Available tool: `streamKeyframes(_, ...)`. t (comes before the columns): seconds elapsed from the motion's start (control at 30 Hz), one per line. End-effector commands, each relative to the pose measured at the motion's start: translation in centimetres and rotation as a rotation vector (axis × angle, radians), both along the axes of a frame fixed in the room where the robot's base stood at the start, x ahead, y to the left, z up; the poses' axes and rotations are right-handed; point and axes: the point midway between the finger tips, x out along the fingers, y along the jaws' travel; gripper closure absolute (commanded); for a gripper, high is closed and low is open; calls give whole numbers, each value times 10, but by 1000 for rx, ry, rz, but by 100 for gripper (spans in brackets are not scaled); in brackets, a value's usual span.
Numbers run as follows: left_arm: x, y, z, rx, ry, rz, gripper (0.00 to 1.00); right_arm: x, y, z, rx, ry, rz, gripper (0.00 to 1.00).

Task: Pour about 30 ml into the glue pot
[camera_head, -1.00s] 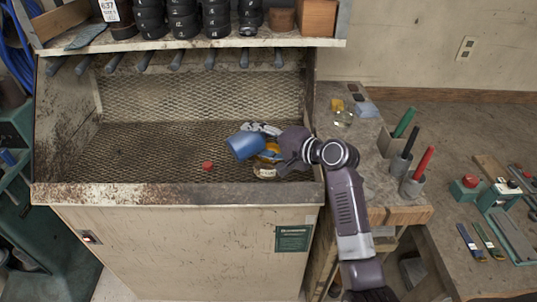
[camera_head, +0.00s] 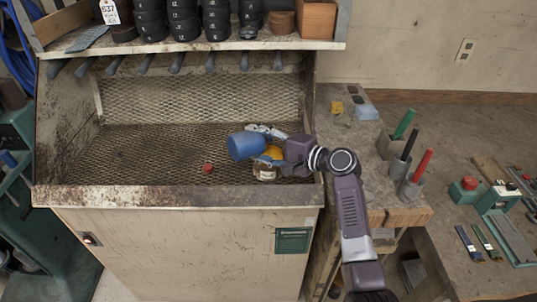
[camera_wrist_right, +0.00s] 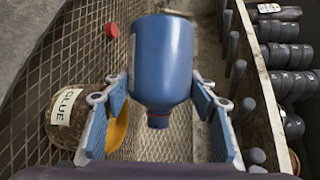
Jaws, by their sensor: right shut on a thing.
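My right gripper (camera_wrist_right: 158,100) is shut on a blue bottle (camera_wrist_right: 160,55), with one finger on each side of it. In the head view the bottle (camera_head: 244,146) is tipped onto its side above the mesh floor, its wide end to the left. In the wrist view its narrow dark neck points back towards my wrist. The glue pot (camera_wrist_right: 68,112), a brown jar labelled GLUE, stands below and left of the bottle, with a yellow part (camera_wrist_right: 118,130) beside or on it. It also shows in the head view (camera_head: 266,173). No liquid stream is visible. My left gripper is not in view.
A small red piece (camera_head: 208,167) lies on the mesh floor (camera_head: 150,155) of the booth. A shelf (camera_head: 200,45) with dark rolls hangs above. The booth's front ledge (camera_head: 150,196) is near. Pen holders (camera_head: 410,186) stand on the right bench.

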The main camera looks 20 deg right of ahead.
Motion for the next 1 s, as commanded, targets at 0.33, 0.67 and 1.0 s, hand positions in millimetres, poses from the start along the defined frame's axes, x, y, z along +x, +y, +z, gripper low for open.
streamKeyframes(0.33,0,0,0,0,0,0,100,1,-1,1,64,15,0,76)
streamKeyframes(0.67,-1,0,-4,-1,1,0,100,0,-2,-3,130,31,1,76)
streamKeyframes(1.0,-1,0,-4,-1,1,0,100,-2,2,-3,140,34,0,76)
